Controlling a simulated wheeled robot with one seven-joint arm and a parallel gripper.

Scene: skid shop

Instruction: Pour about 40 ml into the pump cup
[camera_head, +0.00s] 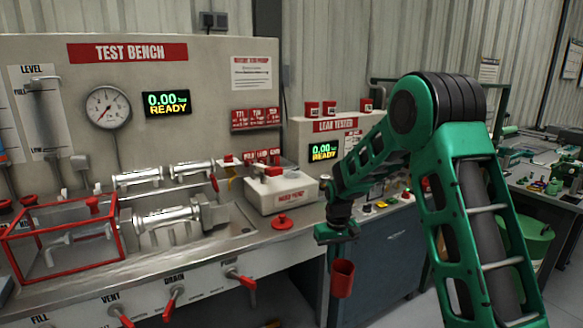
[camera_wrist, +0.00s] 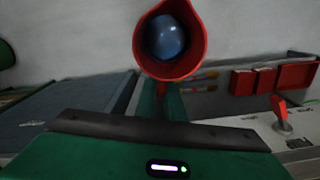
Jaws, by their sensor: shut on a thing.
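My gripper (camera_head: 338,236) is shut on a red jug (camera_head: 343,280) and holds it in front of the dark blue cabinet, right of the test bench. The jug hangs roughly upright in the head view. In the wrist view, the jug (camera_wrist: 197,28) shows from above with its pouring lip and dark blue liquid (camera_wrist: 171,38) inside. The green fingers (camera_wrist: 160,105) reach to its side. A silver pump-like body (camera_head: 165,218) lies in the bench tray. I cannot make out for certain which part is the pump cup.
A red-framed clear guard (camera_head: 65,240) stands at the bench's left. A pale box (camera_head: 280,190) and a red knob (camera_head: 282,222) sit near its right end. Red-handled valves (camera_head: 240,278) line the front. A leak tester (camera_head: 335,127) stands behind my arm.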

